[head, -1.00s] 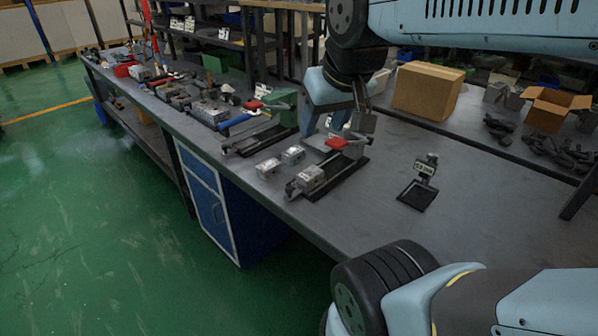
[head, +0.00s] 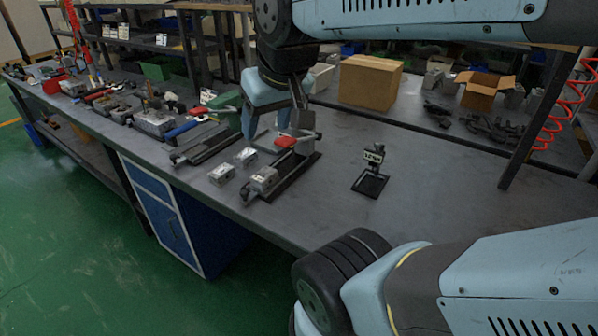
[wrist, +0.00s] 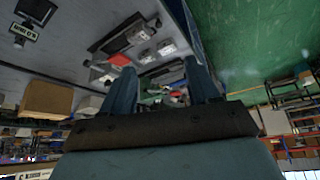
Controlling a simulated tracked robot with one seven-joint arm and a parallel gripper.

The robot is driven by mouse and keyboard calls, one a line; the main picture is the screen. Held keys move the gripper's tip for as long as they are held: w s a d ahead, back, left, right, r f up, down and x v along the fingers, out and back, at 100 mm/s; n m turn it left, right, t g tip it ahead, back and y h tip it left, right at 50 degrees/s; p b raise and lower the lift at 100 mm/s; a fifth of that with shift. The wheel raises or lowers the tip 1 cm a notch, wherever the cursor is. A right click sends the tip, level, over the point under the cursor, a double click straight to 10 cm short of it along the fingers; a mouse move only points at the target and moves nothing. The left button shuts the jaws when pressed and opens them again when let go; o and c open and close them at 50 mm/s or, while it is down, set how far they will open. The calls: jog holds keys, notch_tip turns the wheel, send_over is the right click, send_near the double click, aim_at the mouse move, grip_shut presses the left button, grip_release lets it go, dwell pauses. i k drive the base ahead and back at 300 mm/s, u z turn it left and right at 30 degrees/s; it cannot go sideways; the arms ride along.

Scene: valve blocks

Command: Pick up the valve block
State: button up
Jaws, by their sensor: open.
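Two small grey metal valve blocks, one nearer (head: 222,173) and one farther (head: 245,157), lie on the bench (head: 330,215) in the head view. A third grey block (head: 264,180) sits on the near end of a black fixture with a red-handled clamp (head: 287,141). My gripper (head: 268,128) is open above the bench, behind the blocks, its fingers apart. In the wrist view the spread, empty fingers (wrist: 161,88) show, with the two loose blocks (wrist: 146,57) (wrist: 167,47) beyond them and apart from them.
A small labelled stand (head: 371,178) is on the right. A closed carton (head: 370,82) and an open carton (head: 484,90) stand behind. Bench around the labelled stand is clear.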

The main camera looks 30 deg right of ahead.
aim_at(263, 179)
jog(key=u, duration=0.05)
jog(key=k, duration=0.5)
jog(key=z, duration=1.45)
jog(key=k, duration=0.8)
jog(key=u, duration=1)
jog(key=i, duration=1)
jog(key=z, duration=0.05)
